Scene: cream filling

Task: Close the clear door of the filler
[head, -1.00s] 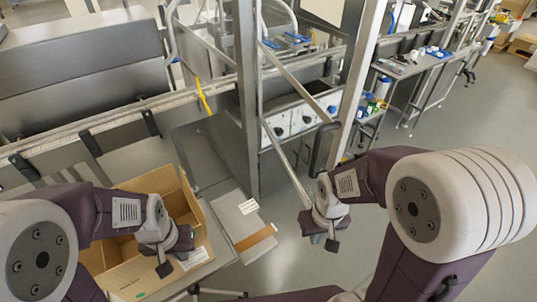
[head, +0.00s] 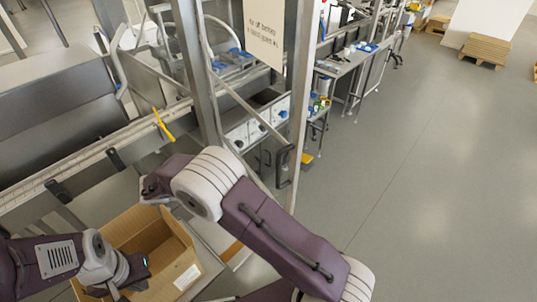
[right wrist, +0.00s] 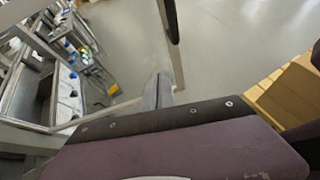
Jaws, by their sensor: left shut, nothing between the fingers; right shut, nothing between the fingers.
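The clear door (head: 300,60) of the filler is a see-through panel in a grey metal frame. It stands open, jutting out from the machine's post (head: 190,75). A black handle (head: 284,166) is on its free edge; the door edge also shows in the right wrist view (right wrist: 171,30). My left gripper (head: 119,293) is shut and empty over the cardboard box, at the bottom edge. My right arm is bent across the door's lower part; its gripper is hard to make out in the head view. In the right wrist view my right gripper (right wrist: 158,82) is shut and empty, apart from the handle.
An open cardboard box (head: 165,255) stands at the lower left under my arms. The filler's steel guard rail (head: 90,150) runs along the left. A workbench (head: 345,65) with small items stands behind the door. The floor on the right is clear; pallets (head: 482,50) lie far off.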

